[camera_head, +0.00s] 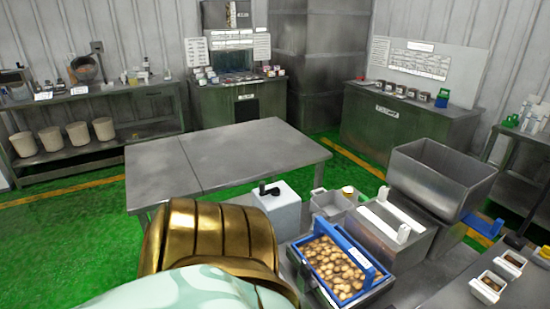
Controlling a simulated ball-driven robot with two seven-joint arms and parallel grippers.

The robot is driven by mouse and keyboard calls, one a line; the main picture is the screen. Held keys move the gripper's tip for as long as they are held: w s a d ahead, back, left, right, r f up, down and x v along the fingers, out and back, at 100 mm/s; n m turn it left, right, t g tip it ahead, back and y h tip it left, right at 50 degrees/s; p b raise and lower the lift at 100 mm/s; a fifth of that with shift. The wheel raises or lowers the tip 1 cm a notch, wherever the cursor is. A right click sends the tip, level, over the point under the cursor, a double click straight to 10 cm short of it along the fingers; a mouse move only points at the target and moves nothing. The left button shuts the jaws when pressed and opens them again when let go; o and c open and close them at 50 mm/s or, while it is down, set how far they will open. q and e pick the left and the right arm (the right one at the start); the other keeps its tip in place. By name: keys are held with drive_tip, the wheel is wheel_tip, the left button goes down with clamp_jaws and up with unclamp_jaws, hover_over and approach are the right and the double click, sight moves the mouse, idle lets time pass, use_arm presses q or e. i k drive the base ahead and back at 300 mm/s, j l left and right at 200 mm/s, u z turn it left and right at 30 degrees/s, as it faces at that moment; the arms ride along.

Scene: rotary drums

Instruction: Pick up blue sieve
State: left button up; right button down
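A blue-framed sieve or basket (321,227) with raised blue sides is at the lower middle right. It is full of brown, potato-like lumps (336,267). It sits in or on a dark grey metal bin, and I cannot tell which. A second blue piece (482,226) shows at the right below a large steel hopper; I cannot tell what it is. Neither of my grippers can be seen. A large gold and mint-green shape in the lower left foreground hides part of the floor and the area left of the sieve.
A bare steel table (225,157) stands in the middle. A white box with a black handle (281,207), a grey bin (333,205), a steel bin (386,230) and the hopper (440,180) crowd around the sieve. Small white trays (487,288) lie at lower right. Green floor is free at left.

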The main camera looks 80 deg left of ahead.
sight(346, 273)
drive_tip(key=u, duration=1.9)
drive_tip(key=i+j+z, duration=0.15)
drive_tip(key=j, duration=0.2)
drive_tip(key=k, duration=0.05)
